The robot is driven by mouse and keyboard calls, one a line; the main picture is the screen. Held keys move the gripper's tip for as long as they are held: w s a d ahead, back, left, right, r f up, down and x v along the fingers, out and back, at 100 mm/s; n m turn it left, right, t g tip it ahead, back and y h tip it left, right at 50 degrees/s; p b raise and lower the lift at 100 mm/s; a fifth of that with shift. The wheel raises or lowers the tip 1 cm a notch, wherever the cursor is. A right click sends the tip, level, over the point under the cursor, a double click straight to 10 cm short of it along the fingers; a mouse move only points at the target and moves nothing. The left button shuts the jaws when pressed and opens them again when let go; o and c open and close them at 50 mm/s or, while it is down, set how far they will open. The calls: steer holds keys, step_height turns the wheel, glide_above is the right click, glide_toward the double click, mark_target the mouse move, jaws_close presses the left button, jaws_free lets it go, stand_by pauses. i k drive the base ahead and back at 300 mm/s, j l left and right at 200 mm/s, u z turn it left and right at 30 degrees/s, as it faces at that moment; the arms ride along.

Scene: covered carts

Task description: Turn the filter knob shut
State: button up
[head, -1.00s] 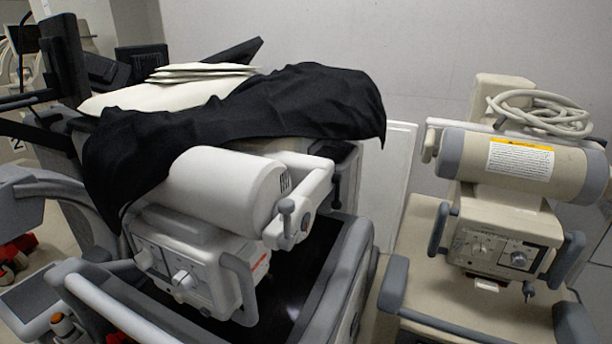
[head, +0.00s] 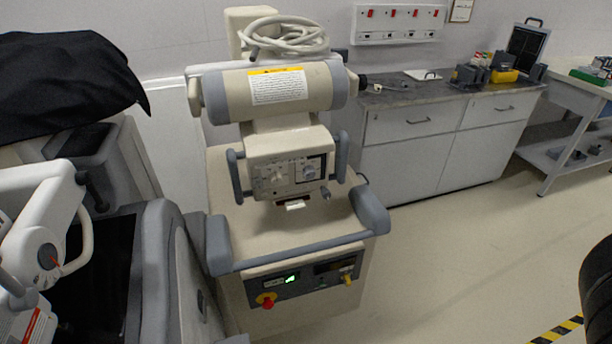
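Two dials show on the control box (head: 290,172) of the beige machine: a left dial (head: 277,176) and a right dial (head: 309,170) on a dark panel. Their labels are too small to read, so I cannot tell which is the filter knob or how it is set. The white machine at the left edge has a round grey knob (head: 48,256) with a red mark on its arm. My gripper is not in view.
The beige machine has a grey-padded front handle (head: 300,250), with a red knob (head: 266,300) below. A grey-topped counter (head: 430,95) stands behind right. A dark curved shape cuts the right edge.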

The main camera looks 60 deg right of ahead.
mark_target(326, 194)
steer(key=z, duration=1.05)
